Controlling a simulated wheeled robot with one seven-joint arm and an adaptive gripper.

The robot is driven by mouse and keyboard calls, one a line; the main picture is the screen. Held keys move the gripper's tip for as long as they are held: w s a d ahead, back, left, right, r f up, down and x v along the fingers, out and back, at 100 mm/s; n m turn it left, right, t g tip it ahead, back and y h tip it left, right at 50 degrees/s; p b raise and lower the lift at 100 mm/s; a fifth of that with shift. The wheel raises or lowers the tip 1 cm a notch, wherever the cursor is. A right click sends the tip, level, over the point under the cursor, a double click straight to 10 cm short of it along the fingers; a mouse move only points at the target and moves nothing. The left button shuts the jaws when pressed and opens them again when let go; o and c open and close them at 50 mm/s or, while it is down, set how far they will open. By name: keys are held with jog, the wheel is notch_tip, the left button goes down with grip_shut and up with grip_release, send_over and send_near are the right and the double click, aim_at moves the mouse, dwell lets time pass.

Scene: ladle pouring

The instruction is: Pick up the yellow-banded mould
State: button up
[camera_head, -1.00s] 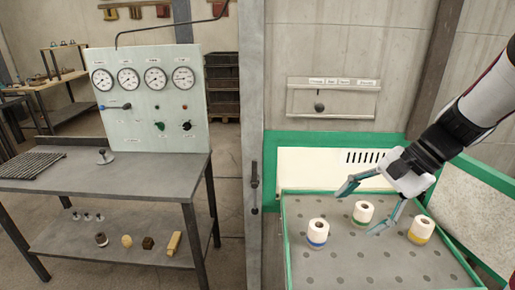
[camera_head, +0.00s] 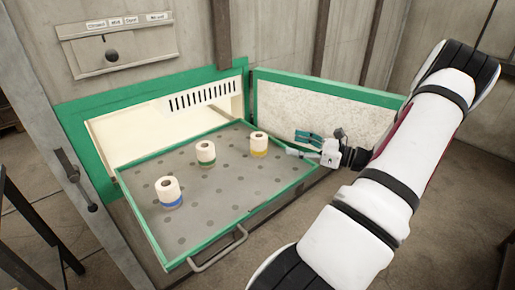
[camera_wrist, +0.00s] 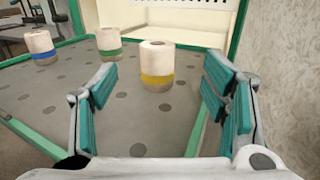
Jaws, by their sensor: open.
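The yellow-banded mould (camera_head: 259,144) is a white cylinder with a yellow band near its base. It stands upright at the right of the perforated grey tray (camera_head: 225,178). My gripper (camera_head: 296,145) is open and empty, to the right of this mould and apart from it, at the tray's right edge. In the wrist view the yellow-banded mould (camera_wrist: 157,66) stands ahead, between the two spread teal-padded fingers (camera_wrist: 158,103) in the picture but beyond their tips. Nothing hides it.
A green-banded mould (camera_head: 206,153) and a blue-banded mould (camera_head: 169,191) stand to its left on the same tray. The tray has a green rim and a front handle (camera_head: 222,252). A green-framed panel (camera_head: 320,112) stands behind my gripper.

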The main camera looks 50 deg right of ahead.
aim_at(266, 137)
jog(key=w, duration=0.2)
jog(key=w+a, duration=0.1)
jog(key=w, duration=0.4)
jog(key=shift+w+a, duration=0.25)
jog(key=shift+w+a+f, duration=0.1)
jog(key=shift+w+a, duration=0.1)
jog(key=shift+w, duration=0.7)
jog(key=shift+w+a+f, duration=0.15)
jog(key=shift+w+a, duration=0.1)
jog(key=shift+w, duration=0.6)
jog(key=shift+w+a+f, duration=0.1)
jog(key=shift+w+a, duration=0.1)
jog(key=shift+w, duration=0.7)
jog(key=c, duration=1.5)
jog(key=shift+r, duration=0.1)
